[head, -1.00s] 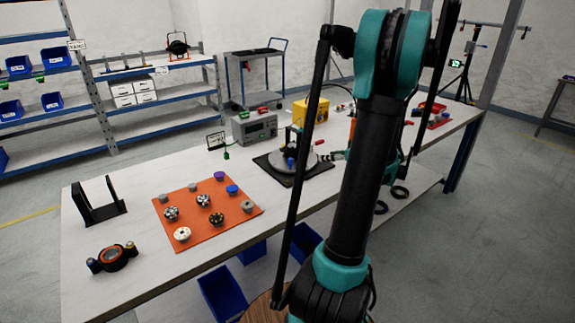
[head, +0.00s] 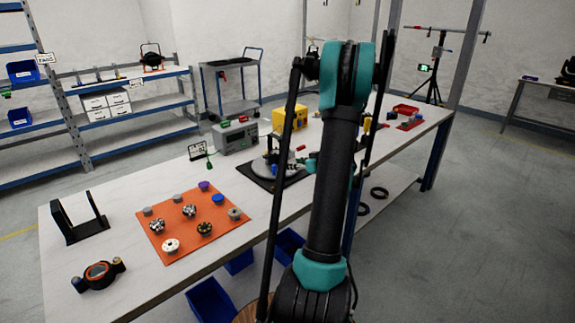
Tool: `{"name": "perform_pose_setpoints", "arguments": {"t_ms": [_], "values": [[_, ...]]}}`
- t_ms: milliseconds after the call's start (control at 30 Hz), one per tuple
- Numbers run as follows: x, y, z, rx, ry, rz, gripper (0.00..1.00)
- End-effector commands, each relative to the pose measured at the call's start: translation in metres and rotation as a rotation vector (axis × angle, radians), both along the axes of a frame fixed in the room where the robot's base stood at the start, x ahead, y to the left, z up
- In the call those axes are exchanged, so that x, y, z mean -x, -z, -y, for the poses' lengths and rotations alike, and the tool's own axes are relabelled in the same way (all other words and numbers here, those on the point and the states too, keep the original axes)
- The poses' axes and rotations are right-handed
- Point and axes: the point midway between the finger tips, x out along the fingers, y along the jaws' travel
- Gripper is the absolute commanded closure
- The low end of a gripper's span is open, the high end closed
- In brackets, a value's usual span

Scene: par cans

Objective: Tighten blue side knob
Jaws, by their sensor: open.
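My arm crosses the right half of the head view. Only a small part of what looks like my gripper (head: 308,161) shows just left of the arm, to the right of the fixture and apart from the blue part. It appears open and empty; the arm hides the rest.
An orange mat (head: 178,229) with several knobs, one blue (head: 218,198), lies left on the workbench (head: 125,265). A black bracket (head: 78,230) and a black ring-shaped part (head: 98,275) are further left. A grey instrument (head: 235,137) and yellow box (head: 291,117) stand behind the turntable.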

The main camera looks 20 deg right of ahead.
Motion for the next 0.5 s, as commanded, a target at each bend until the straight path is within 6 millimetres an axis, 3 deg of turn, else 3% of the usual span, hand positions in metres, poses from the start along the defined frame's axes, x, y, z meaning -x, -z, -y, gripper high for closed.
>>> {"name": "perform_pose_setpoints", "arguments": {"t_ms": [200,500], "values": [[-0.031,0.014,-0.012,0.001,-0.001,0.0,0.52],[-0.046,0.02,-0.017,-0.001,0.001,0.0,0.52]]}}
